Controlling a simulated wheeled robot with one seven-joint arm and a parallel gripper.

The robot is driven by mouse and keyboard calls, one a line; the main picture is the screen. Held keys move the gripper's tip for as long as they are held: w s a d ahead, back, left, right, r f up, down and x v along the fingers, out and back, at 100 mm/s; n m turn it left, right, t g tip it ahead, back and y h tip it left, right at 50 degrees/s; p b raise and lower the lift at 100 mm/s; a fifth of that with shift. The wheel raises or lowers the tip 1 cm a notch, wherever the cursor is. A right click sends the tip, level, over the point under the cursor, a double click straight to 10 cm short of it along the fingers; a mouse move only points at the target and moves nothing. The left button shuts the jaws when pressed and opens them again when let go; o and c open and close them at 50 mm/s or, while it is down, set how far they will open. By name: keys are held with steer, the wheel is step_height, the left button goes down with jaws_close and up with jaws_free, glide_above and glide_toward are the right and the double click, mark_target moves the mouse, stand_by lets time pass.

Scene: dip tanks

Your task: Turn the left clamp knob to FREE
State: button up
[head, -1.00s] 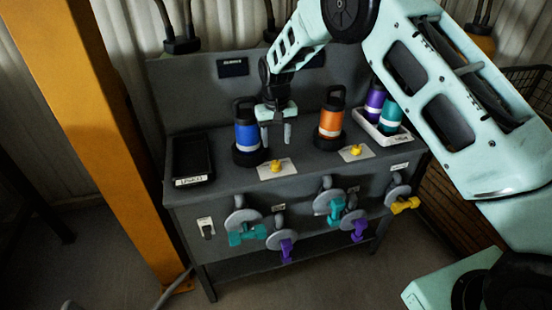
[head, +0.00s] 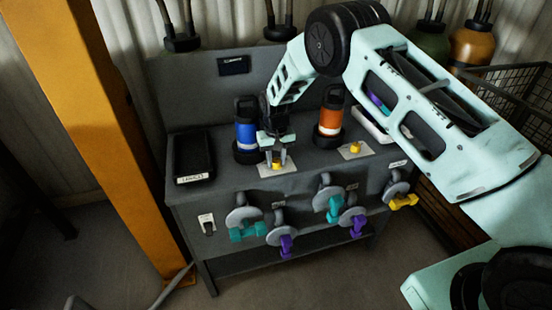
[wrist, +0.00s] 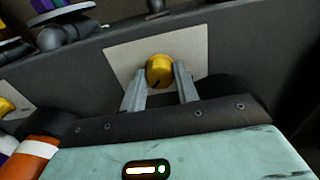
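The left clamp knob (head: 277,166) is yellow and sits on a white plate (head: 264,173) on the bench top, in front of the blue bottle. In the wrist view the knob (wrist: 160,70) has a short dark mark on its face; the lettering on the plate cannot be read. My gripper (head: 277,160) points down at this knob. In the wrist view its two fingers (wrist: 162,76) are apart, one on each side of the knob. They look open, with no clear grip. The right clamp knob (head: 355,147), also yellow, sits on its own plate.
A blue bottle (head: 246,134) and an orange bottle (head: 330,120) stand upright close behind the knobs. A black tray (head: 193,158) is at the bench's left end. Several grey valve wheels with coloured handles, one teal (head: 248,232), stick out from the front. An orange post (head: 92,125) stands at left.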

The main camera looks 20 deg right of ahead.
steer(key=c, duration=0.4)
steer(key=shift+o, duration=0.2)
steer(key=n+b, duration=0.2)
steer(key=n, duration=0.1)
steer(key=shift+n, duration=0.3)
steer(key=n+b, duration=0.1)
steer(key=n, duration=0.3)
steer(key=shift+n, duration=0.3)
steer(key=n+b, duration=0.1)
steer(key=n, duration=0.4)
steer(key=shift+n, duration=2.4)
